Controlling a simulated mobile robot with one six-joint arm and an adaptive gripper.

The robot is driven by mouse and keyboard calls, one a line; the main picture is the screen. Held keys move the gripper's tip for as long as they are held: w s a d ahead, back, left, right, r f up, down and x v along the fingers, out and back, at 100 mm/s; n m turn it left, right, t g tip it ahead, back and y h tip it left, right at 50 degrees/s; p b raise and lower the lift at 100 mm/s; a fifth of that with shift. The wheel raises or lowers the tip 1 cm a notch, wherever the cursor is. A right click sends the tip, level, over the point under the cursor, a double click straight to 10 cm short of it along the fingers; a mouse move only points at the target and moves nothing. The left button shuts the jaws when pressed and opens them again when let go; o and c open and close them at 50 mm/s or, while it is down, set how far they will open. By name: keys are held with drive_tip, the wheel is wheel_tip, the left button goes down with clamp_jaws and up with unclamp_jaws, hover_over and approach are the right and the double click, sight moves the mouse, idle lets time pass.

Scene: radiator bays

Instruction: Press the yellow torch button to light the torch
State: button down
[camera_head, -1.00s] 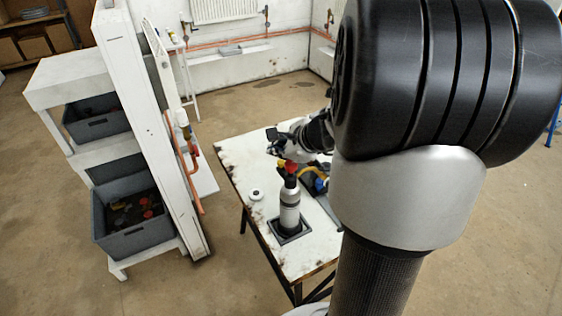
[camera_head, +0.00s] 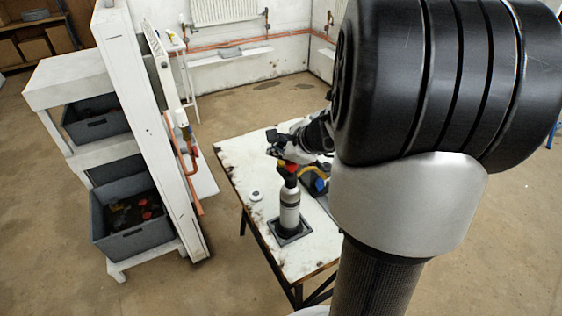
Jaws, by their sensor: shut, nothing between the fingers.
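The torch (camera_head: 289,210) is a silver-grey bottle with a dark neck. It stands upright in a dark square holder (camera_head: 290,232) on the white worktable. Red and yellow parts (camera_head: 287,166) show at its top; the yellow button cannot be told apart clearly at this size. My gripper (camera_head: 276,152) is shut and empty, right at the torch's top. Whether it touches the button cannot be told. My arm hides the right part of the table.
The worn white table (camera_head: 235,157) also bears a small round white item (camera_head: 256,196) and a blue and yellow thing (camera_head: 318,180) behind the torch. A white shelf with grey crates (camera_head: 133,240) and a white panel with copper pipes (camera_head: 192,160) stand left.

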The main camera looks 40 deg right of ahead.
sight(279, 165)
drive_tip(key=shift+s+a+f+b, duration=0.1)
drive_tip(key=shift+s+f+b, duration=0.1)
drive_tip(key=shift+f+b, duration=0.55)
drive_tip(key=shift+f+p, duration=0.1)
drive_tip(key=shift+p, duration=0.2)
idle(0.4)
drive_tip(key=shift+r+p, duration=0.55)
drive_tip(key=shift+r, duration=0.4)
wheel_tip(279, 165, up, 5)
drive_tip(key=p, duration=0.4)
drive_tip(key=shift+w+r+p, duration=0.1)
drive_tip(key=shift+p, duration=0.2)
